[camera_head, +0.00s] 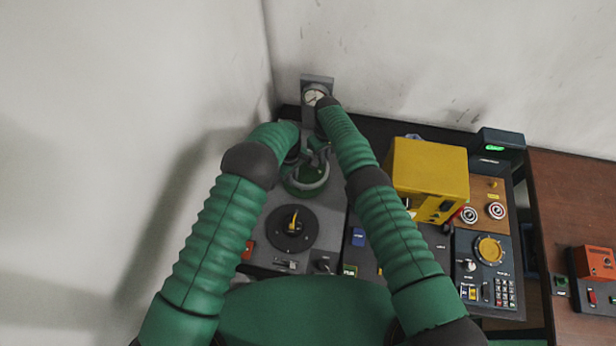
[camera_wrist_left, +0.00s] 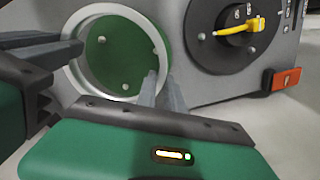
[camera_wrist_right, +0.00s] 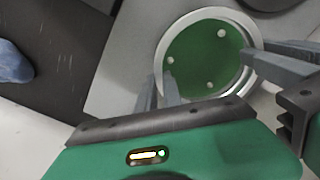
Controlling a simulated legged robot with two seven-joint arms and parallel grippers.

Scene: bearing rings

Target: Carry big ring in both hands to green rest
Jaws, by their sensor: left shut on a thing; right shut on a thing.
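The big ring (camera_head: 322,180) is a pale grey metal ring. It shows over the round green rest (camera_head: 303,185) in the head view, and frames the rest's green face with small studs (camera_wrist_left: 122,52) in the left wrist view. I cannot tell whether the ring touches the rest. In the head view both arms partly hide the ring and the fingers.
A black dial with a yellow pointer (camera_head: 293,222) sits on the grey panel nearer me. A gauge (camera_head: 315,95) stands at the back by the wall.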

